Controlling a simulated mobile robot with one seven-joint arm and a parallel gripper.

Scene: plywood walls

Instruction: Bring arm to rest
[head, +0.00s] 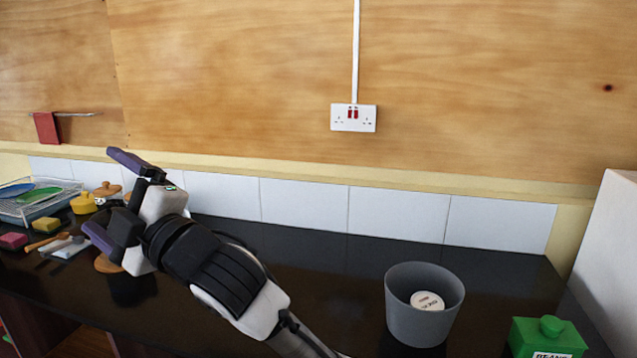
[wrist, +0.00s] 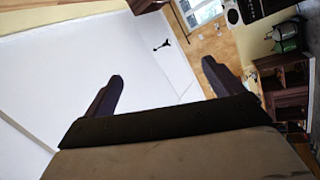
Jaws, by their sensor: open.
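My gripper (head: 112,198) is at the left in the head view, above the dark counter (head: 330,260) and in front of the tiled wall. Its two purple fingers are spread wide apart with nothing between them. In the wrist view my gripper (wrist: 162,80) also shows open and empty, pointing out toward a white surface and a room with a window. My arm reaches from the bottom middle of the head view up to the left.
A grey bin (head: 398,308) holding a white round item (head: 427,301) stands right of my arm. A green canister (head: 545,338) is at lower right. A dish rack (head: 38,204), sponges and utensils lie at the left, near my gripper. The counter's middle is clear.

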